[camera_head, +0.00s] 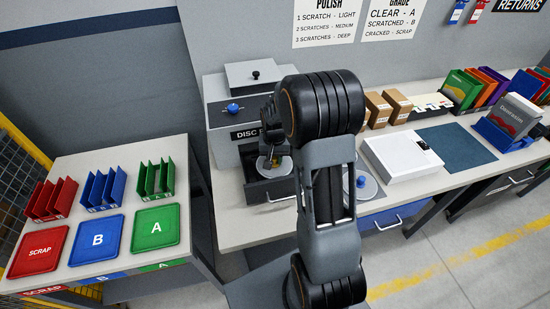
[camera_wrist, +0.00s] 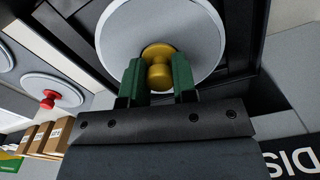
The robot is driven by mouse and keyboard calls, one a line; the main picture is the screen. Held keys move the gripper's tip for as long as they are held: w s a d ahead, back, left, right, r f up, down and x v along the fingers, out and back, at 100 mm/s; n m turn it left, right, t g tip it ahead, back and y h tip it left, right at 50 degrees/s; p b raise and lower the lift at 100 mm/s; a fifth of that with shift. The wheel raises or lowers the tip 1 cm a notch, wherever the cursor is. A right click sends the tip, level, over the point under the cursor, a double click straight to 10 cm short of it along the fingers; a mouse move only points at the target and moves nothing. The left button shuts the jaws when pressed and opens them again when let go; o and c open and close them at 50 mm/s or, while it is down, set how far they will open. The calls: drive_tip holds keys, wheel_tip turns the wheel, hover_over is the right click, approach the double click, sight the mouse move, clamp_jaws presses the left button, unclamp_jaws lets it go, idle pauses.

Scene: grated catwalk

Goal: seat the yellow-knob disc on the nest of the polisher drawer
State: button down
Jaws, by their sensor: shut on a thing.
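The yellow-knob disc, a grey disc with a pale rim (camera_wrist: 205,38), lies under my gripper in the wrist view. My gripper (camera_wrist: 158,76) has its two green fingers shut on the yellow knob (camera_wrist: 158,52). In the head view my gripper (camera_head: 271,160) is over the open drawer (camera_head: 262,191) of the polisher (camera_head: 228,143), and the disc (camera_head: 284,166) shows only partly. The dark drawer surrounds the disc in the wrist view. The nest is hidden under the disc, so I cannot tell whether the disc touches it.
A red-knob disc (camera_wrist: 52,92) lies beside the drawer, and a blue-knob disc (camera_head: 362,183) lies right of my arm. A white box (camera_head: 401,157) and a dark mat (camera_head: 457,147) are further right. Red, blue and green trays (camera_head: 155,229) fill the left table.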

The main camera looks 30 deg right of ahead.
drive_tip(key=shift+f, duration=0.15)
idle(0.4)
drive_tip(key=shift+f+b, duration=0.9)
drive_tip(key=shift+f, duration=0.1)
drive_tip(key=c, duration=0.8)
unclamp_jaws()
drive_tip(key=shift+o, duration=0.2)
drive_tip(key=o, duration=0.3)
drive_tip(key=shift+r, duration=0.15)
